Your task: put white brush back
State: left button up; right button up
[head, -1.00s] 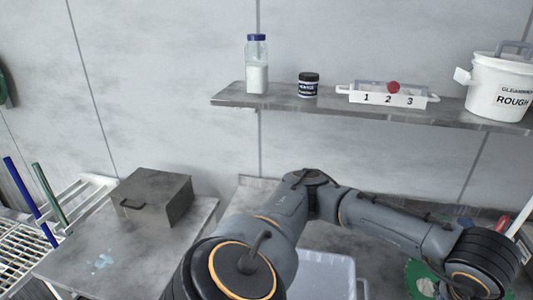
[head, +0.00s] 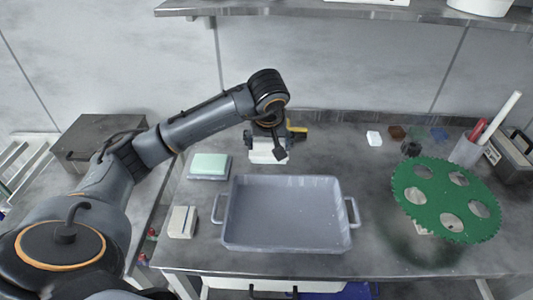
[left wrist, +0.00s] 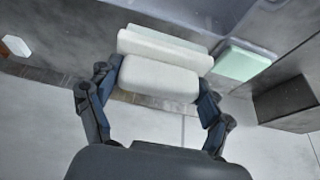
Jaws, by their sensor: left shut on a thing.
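My left gripper (head: 272,140) is over the back of the steel counter, behind the grey tray. It is shut on a white block-shaped thing (head: 266,154), which looks like the white brush. In the left wrist view the white brush (left wrist: 158,76) lies between the two fingers of my left gripper (left wrist: 157,88), with a second pale layer along its far side. In the head view the arm and gripper partly cover it. I cannot tell whether it touches the counter. My right gripper is not in view.
The grey tray (head: 230,237) fills the counter's middle. A mint-green pad (head: 209,165) and a pale block (head: 182,222) lie left of it. A green toothed disc (head: 424,188) stands right. A metal box (head: 98,140) is far left; a shelf (head: 330,10) hangs above.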

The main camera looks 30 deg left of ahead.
pick_arm(q)
jog(key=w+a+f, duration=0.1)
jog(key=w+f, duration=0.1)
jog(key=w+a+f, duration=0.3)
jog(key=w+f, duration=0.1)
jog(key=shift+a+f+p, duration=0.15)
jog(key=shift+a+p, duration=0.05)
jog(key=shift+p, duration=0.15)
jog(key=shift+w+a+f, duration=0.15)
jog(key=shift+w+f, duration=0.1)
jog(key=shift+w+a+f, duration=0.15)
jog(key=shift+f, duration=0.15)
notch_tip(320, 180, down, 3)
jog(key=shift+p, duration=0.45)
jog(key=shift+f, duration=0.1)
jog(key=shift+f, duration=0.1)
jog(key=o, duration=0.7)
jog(key=shift+f, duration=0.1)
jog(key=o, duration=0.4)
jog(key=shift+c, duration=0.2)
